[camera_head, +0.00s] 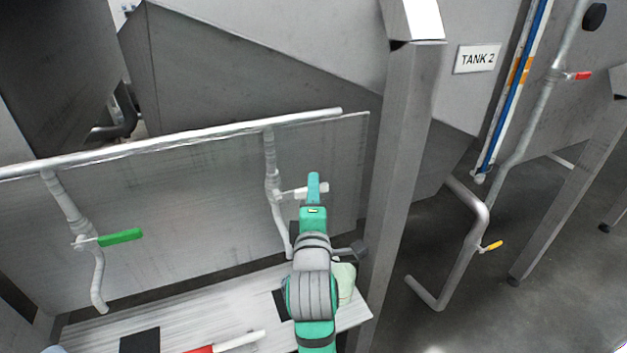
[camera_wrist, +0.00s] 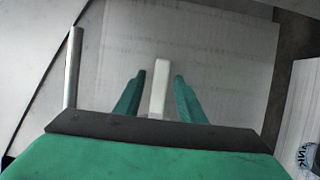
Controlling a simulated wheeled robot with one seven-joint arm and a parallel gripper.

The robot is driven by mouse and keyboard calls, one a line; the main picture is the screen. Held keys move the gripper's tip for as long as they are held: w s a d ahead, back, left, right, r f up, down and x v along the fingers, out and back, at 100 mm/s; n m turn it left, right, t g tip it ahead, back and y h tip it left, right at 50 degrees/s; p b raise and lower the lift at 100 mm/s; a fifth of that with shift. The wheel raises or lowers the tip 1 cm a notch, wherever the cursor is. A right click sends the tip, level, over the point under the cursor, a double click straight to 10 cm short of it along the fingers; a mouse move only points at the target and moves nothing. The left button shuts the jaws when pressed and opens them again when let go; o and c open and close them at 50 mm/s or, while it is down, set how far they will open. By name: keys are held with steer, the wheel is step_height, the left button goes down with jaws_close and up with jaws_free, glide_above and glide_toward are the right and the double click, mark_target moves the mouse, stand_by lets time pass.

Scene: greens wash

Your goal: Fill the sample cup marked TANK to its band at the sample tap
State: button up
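My gripper (camera_head: 313,187) is raised at the white-handled tap on the splash panel. In the wrist view its two teal fingers (camera_wrist: 160,80) stand apart on either side of the white lever (camera_wrist: 159,92), with a gap on each side. The same lever (camera_head: 292,193) shows in the head view beside the fingers, on a pipe (camera_head: 271,160). At the wrist view's lower right edge, a cut-off round thing with blue lettering (camera_wrist: 308,155) reads like "NK"; it may be the cup. Any cup band or liquid level is not visible.
A second tap with a green lever (camera_head: 121,236) hangs at left. The bench (camera_head: 215,303) holds a black square (camera_head: 140,340), a red-and-white tool (camera_head: 225,343) and a pale green item (camera_head: 345,280) beside my arm. A steel post (camera_head: 400,150) stands close right. A sign reads TANK 2 (camera_head: 477,59).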

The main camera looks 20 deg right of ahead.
steer(key=shift+x, duration=2.55)
jaws_close()
